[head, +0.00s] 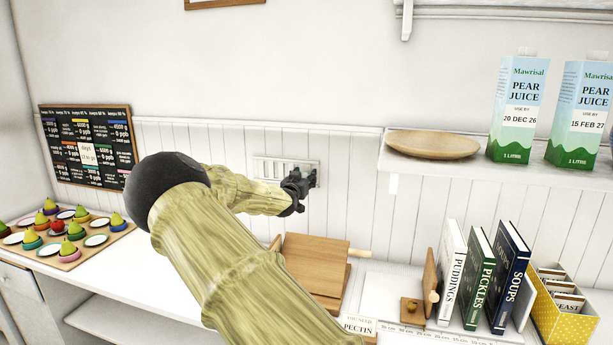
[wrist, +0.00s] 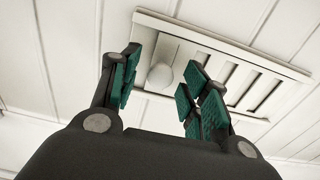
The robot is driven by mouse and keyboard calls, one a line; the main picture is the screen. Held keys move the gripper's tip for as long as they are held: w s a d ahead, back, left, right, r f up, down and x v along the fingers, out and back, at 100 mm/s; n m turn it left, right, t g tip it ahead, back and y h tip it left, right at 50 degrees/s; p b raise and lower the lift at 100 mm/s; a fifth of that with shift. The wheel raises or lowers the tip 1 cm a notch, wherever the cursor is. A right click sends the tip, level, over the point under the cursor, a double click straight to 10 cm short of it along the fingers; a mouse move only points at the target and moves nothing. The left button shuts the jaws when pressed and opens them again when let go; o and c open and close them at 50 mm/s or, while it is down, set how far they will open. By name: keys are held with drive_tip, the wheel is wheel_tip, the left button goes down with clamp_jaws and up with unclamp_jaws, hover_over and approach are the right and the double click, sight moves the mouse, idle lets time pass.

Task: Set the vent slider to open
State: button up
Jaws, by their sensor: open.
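The vent (head: 268,169) is a pale slotted plate on the white panelled wall, behind my gripper in the head view. In the wrist view the vent (wrist: 237,72) shows a row of slots with dark gaps, and a rounded whitish slider knob (wrist: 161,75) near its left end. My gripper (head: 304,181) is at the vent's right part in the head view and hides some of it. In the wrist view my gripper (wrist: 157,88) is open, with the knob showing between its green-padded fingers. I cannot tell whether either finger touches the knob.
Below is a counter with a wooden board (head: 313,264), a book stand with several books (head: 480,270) and a yellow file box (head: 567,315). A shelf at right holds a wooden bowl (head: 432,145) and juice cartons (head: 517,110). The wall around the vent is clear.

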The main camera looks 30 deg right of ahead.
drive_tip(key=shift+w+d, duration=0.25)
drive_tip(key=shift+d, duration=0.1)
